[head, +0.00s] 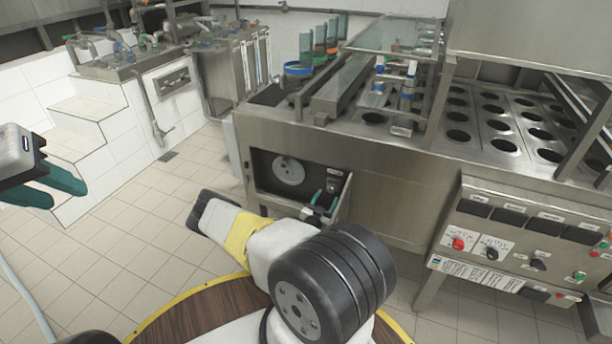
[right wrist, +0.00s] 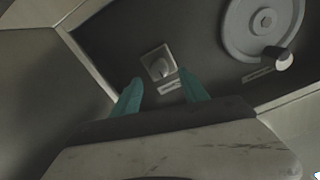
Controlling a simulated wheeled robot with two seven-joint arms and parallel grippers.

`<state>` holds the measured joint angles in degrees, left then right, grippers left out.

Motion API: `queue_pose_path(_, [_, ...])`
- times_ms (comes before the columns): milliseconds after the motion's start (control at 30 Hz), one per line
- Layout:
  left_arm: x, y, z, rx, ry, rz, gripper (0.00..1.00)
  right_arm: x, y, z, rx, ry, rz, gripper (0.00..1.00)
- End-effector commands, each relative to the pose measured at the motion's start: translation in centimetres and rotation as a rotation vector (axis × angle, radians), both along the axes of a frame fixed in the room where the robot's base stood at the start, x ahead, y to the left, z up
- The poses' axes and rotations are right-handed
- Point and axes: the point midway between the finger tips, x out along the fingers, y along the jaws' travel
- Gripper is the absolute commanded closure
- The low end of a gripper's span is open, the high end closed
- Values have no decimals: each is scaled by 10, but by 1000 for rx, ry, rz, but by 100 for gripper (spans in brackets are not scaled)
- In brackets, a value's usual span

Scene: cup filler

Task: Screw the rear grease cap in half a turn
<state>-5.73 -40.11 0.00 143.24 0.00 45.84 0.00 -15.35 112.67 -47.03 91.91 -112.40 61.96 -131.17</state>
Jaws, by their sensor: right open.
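A small grey cap (right wrist: 160,69) on a square plate, seemingly the grease cap, sits on the dark back wall of an open recess in the steel machine. In the right wrist view it shows between and just beyond the teal fingertips of my right gripper (right wrist: 160,88), which is open and empty. In the head view the cap (head: 332,185) is small, just above the right gripper (head: 322,197) at the recess's right side. Any contact is not clear. My left gripper (head: 55,185) hangs far left over the floor, its two teal fingers apart and empty.
A grey handwheel (head: 289,170) with a crank knob (right wrist: 277,58) is left of the cap in the head view. The recess's steel frame (head: 345,197) stands close to my right gripper. A control panel (head: 520,240) is at right. Tiled floor (head: 160,240) is clear at left.

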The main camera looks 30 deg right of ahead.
Motion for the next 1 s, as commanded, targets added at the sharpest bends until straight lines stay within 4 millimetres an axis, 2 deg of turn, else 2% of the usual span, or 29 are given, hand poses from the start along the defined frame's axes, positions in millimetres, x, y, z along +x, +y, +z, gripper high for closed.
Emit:
queue_pose_path(100, [0,0,0,0,0,0,64,12,-16,1,1,-2,-1,48])
queue_pose_path(233, [0,0,0,0,0,0,64,20,-26,0,2,-2,-2,48])
queue_pose_path(600, [0,0,0,0,0,0,64,25,-32,0,1,-1,-1,48])
queue_pose_path(867, [0,0,0,0,0,0,64,25,-31,0,1,-1,-1,99])
queue_pose_path(1000, [0,0,0,0,0,0,64,25,-31,0,2,-2,0,100])
